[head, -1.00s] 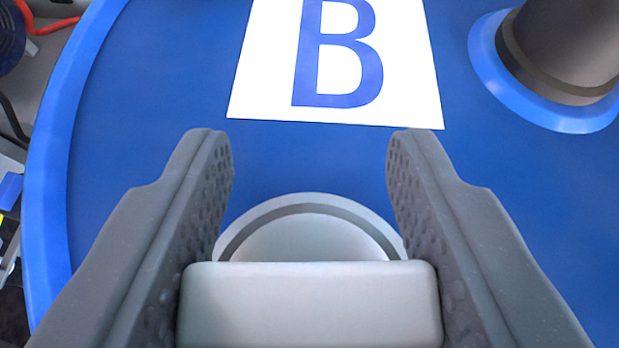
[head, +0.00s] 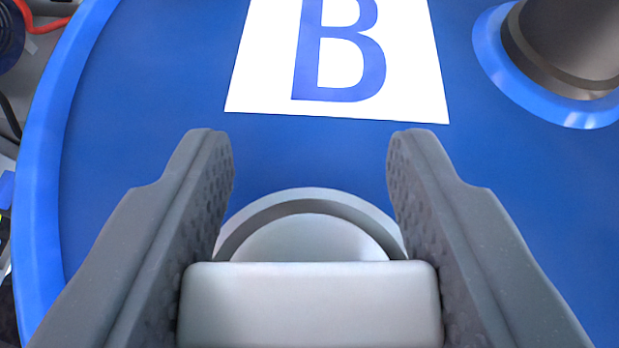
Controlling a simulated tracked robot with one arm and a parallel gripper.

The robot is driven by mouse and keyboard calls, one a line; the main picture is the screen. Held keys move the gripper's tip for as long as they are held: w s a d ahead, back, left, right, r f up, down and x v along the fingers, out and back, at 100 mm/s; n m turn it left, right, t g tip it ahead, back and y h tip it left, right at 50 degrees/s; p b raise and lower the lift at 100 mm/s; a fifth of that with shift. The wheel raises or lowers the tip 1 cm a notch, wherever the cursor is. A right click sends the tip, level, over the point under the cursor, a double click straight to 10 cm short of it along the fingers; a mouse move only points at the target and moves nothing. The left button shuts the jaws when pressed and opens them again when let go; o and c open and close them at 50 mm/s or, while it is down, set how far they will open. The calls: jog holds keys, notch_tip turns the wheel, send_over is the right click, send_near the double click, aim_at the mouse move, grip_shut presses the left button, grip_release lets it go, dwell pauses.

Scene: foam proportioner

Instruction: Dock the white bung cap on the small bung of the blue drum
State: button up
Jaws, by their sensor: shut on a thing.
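The white bung cap (head: 310,305) is held by its pale block-shaped grip between the two dark grey fingers of my gripper (head: 310,290). The blue drum (head: 130,200) lies below, its top filling most of the view. Just beyond the block, a pale round rim with a grey ring, seemingly the small bung (head: 310,195), shows on the drum top. A paler disc inside the ring looks like the cap's lower part. The near side of the bung is hidden behind the cap. I cannot tell whether cap and bung touch.
A white label with a blue B (head: 420,90) lies on the drum top beyond the fingers. A dark cylindrical fitting in a blue collar (head: 565,45) stands at upper right. The drum's raised rim (head: 38,200) curves along the left. A red hose (head: 45,24) shows at upper left.

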jog(key=shift+f, duration=0.25)
jog(key=o, duration=0.7)
jog(key=shift+s+r, duration=0.1)
jog(key=shift+p+v, duration=1.75)
jog(key=shift+v, duration=3.7)
